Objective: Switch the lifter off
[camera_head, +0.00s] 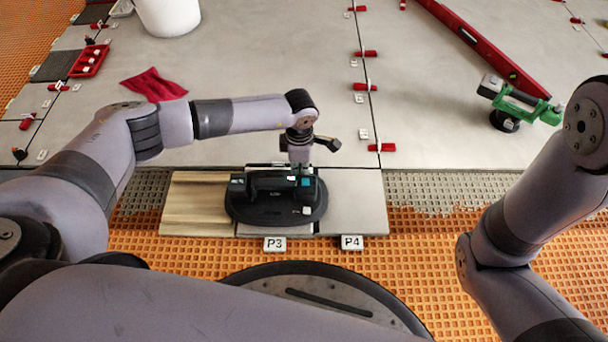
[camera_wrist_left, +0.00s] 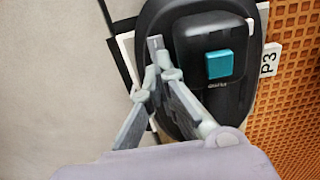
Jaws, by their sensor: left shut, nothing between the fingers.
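The lifter (camera_head: 262,212) is a black device with an oval base and a bar handle. It stands on a tile near the P3 label. A teal button shows on its top, clearest in the left wrist view (camera_wrist_left: 219,64). My left gripper (camera_head: 303,168) is over the lifter's back edge in the head view. In the left wrist view its fingertips (camera_wrist_left: 158,58) are together and empty, beside the teal button and apart from it in the picture. Whether they touch the lifter's body I cannot tell. My right arm shows at the right, but its gripper is out of view.
Labels P3 (camera_head: 275,244) and P4 (camera_head: 351,242) lie in front of the tiles. A wooden board (camera_head: 190,205) is left of the lifter. A green tool (camera_head: 520,105), a red level (camera_head: 480,45), a red cloth (camera_head: 153,85) and a white bucket (camera_head: 168,15) lie farther back.

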